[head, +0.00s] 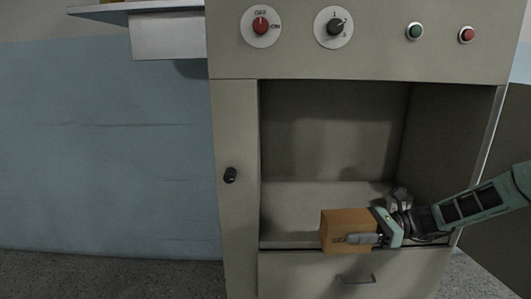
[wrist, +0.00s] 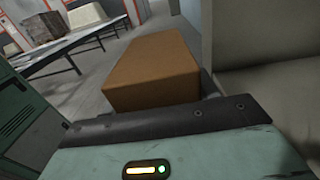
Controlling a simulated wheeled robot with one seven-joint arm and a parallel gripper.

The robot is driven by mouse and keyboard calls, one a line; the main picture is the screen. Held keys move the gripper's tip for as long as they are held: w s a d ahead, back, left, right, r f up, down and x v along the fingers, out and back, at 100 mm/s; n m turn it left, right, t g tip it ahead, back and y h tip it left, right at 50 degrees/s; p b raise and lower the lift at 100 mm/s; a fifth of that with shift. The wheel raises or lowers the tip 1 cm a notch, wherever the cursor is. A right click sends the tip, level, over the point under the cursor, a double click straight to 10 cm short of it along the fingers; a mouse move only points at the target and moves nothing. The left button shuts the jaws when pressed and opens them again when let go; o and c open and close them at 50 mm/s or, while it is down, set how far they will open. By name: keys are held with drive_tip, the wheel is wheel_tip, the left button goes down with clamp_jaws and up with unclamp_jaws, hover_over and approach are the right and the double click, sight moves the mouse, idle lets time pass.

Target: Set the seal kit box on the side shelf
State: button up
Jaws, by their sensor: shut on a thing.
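The seal kit box is a brown cardboard box (head: 345,222), held at the front of the machine's open recess. My gripper (head: 362,238) comes in from the right and is shut on the box. The wrist view also shows the box (wrist: 152,72) just beyond the dark edge of my gripper; the fingers are hidden there. The side shelf (head: 135,6) is a flat ledge at the upper left, fixed to the machine's left side. It is seen nearly edge-on, well above the box and to its left.
The grey machine (head: 240,130) has an open recess (head: 330,130), a drawer (head: 335,276) below it and a black knob (head: 230,175) at its left. A red dial (head: 261,25), a black dial (head: 335,27) and two buttons are above. A yellowish thing stands partly cut off on the shelf.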

drive_tip(key=shift+s+d+r+m+t, duration=0.1)
drive_tip(key=shift+r+m+t, duration=0.05)
drive_tip(key=shift+m+t, duration=0.45)
drive_tip(key=shift+d+r+m+t, duration=0.15)
drive_tip(key=shift+m+t, duration=0.25)
drive_tip(key=shift+t, duration=0.4)
drive_tip(key=m+t, duration=0.1)
drive_tip(key=t, duration=0.1)
drive_tip(key=d+m+t+h, duration=0.1)
drive_tip(key=t, duration=0.1)
drive_tip(key=shift+w+f+m, duration=0.15)
drive_tip(key=shift+w+m, duration=0.05)
drive_tip(key=shift+m, duration=0.2)
drive_tip(key=s+d+f+m+t+h, duration=0.2)
drive_tip(key=d+f+m+t+h, duration=0.4)
drive_tip(key=h, duration=0.3)
drive_tip(key=s+d+f+m+t+h, duration=0.1)
drive_tip(key=d+f+m+t+h, duration=0.2)
drive_tip(key=f+m+t+h, duration=0.45)
drive_tip(key=s+r+g+p, duration=0.1)
drive_tip(key=s+r+p, duration=0.3)
drive_tip(key=r+p, duration=0.6)
drive_tip(key=s+r+p, duration=0.5)
drive_tip(key=r+p, duration=0.5)
drive_tip(key=p, duration=0.5)
drive_tip(key=shift+s+r+g, duration=0.15)
drive_tip(key=shift+r+g, duration=0.05)
drive_tip(key=shift+g, duration=0.15)
